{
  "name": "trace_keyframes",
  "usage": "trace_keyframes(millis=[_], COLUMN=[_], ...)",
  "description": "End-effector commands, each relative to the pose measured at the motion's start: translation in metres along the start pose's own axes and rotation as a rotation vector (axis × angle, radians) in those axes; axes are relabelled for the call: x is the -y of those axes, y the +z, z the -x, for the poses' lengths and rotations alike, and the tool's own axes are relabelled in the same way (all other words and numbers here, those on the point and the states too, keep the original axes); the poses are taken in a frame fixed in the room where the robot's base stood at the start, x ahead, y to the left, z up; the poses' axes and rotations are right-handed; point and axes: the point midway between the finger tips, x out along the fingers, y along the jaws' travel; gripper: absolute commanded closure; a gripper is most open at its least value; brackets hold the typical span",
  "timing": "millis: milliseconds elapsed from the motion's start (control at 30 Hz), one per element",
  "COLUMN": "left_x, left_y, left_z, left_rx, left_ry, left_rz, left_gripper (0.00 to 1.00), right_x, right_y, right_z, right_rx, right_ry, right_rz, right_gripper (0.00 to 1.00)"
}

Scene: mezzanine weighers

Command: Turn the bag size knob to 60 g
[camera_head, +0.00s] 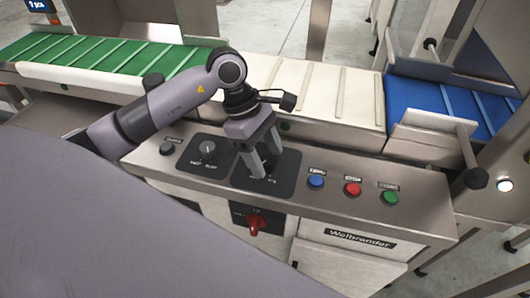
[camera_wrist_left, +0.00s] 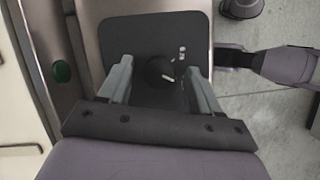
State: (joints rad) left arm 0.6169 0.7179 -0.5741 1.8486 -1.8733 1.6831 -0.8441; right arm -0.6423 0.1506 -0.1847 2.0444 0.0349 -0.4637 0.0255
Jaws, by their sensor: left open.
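The bag size knob appears to be the small black round knob on a black plate (camera_head: 285,186) of the grey control panel; my gripper mostly hides it in the head view. In the left wrist view the knob (camera_wrist_left: 158,68) shows with a short white mark at its lower right edge. Small white markings lie on the plate up and right of it, too small to read. My left gripper (camera_head: 267,167) is open over this plate. In the left wrist view its fingers (camera_wrist_left: 158,72) stand on either side of the knob, with gaps visible. My right gripper is not in view.
Another knob (camera_head: 208,149) sits on the plate to the left. Blue (camera_head: 316,182), red (camera_head: 352,189) and green (camera_head: 390,198) buttons line the panel at right. A red switch (camera_head: 256,223) is below. Green (camera_head: 110,55), white (camera_head: 335,95) and blue (camera_head: 430,96) belts run behind.

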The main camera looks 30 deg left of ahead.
Motion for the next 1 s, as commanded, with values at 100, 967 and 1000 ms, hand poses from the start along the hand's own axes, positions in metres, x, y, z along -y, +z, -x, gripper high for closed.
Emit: trace_keyframes(millis=[100, 967, 1000], left_x=[-0.0001, 0.0013, 0.0015], left_y=[0.0001, -0.0004, -0.0002], left_z=[-0.0004, -0.0005, -0.0007], left_rx=[0.000, 0.000, 0.001], left_ry=[0.000, 0.069, 0.081], left_rz=[0.000, 0.162, 0.192], left_gripper=[0.37, 0.92, 0.92], right_x=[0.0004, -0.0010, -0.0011], right_y=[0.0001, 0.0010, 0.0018], right_z=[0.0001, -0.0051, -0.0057], right_rx=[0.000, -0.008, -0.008], right_ry=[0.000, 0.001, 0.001], right_rz=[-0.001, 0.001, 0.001], right_gripper=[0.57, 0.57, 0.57])
